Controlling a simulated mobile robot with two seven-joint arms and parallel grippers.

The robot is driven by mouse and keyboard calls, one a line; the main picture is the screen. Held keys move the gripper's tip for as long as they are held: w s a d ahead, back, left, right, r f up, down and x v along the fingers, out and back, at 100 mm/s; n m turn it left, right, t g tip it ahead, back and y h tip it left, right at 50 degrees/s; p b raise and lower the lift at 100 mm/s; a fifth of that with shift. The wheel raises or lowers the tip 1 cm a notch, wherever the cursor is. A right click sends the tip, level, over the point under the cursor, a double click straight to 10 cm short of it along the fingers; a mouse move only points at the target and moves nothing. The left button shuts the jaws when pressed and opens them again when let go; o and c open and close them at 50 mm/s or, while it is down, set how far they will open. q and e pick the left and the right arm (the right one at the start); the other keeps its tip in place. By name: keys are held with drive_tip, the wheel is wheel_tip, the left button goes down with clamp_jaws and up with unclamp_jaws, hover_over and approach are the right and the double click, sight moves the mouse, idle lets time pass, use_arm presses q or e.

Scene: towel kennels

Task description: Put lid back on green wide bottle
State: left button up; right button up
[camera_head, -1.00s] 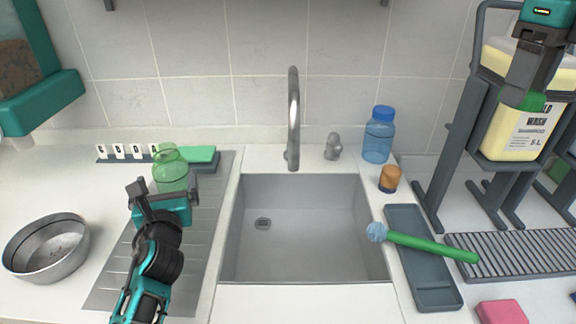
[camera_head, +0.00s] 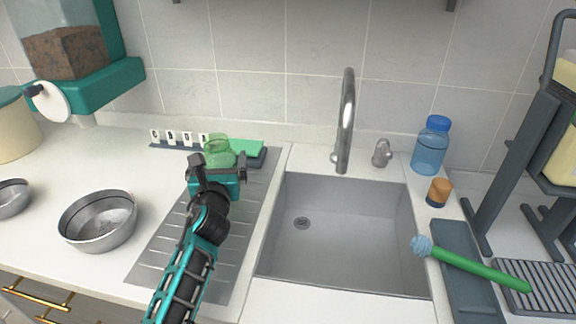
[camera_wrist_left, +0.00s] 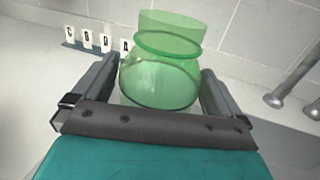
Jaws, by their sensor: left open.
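The green wide bottle (camera_head: 217,150) is see-through and stands near the back of the ribbed drainboard, left of the sink, with no lid on its neck. It also shows in the left wrist view (camera_wrist_left: 160,75), upright. My left gripper (camera_head: 217,168) is open, with one finger on each side of the bottle. The left wrist view shows gaps at the fingers, so the grip is not closed on it. The gripper hides the bottle's lower part in the head view. I cannot make out a loose lid for certain. My right gripper is not in view.
A flat green piece (camera_head: 246,147) and letter cards (camera_head: 180,138) sit just behind the bottle. The sink (camera_head: 345,240) and tap (camera_head: 346,120) are to the right, with a blue bottle (camera_head: 431,148) and an orange-topped jar (camera_head: 439,191). A metal bowl (camera_head: 98,220) stands left.

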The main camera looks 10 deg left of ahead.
use_arm(q)
drive_tip(key=shift+c, duration=0.2)
drive_tip(key=c, duration=0.9)
drive_tip(key=shift+o, duration=0.2)
drive_tip(key=shift+r, duration=0.1)
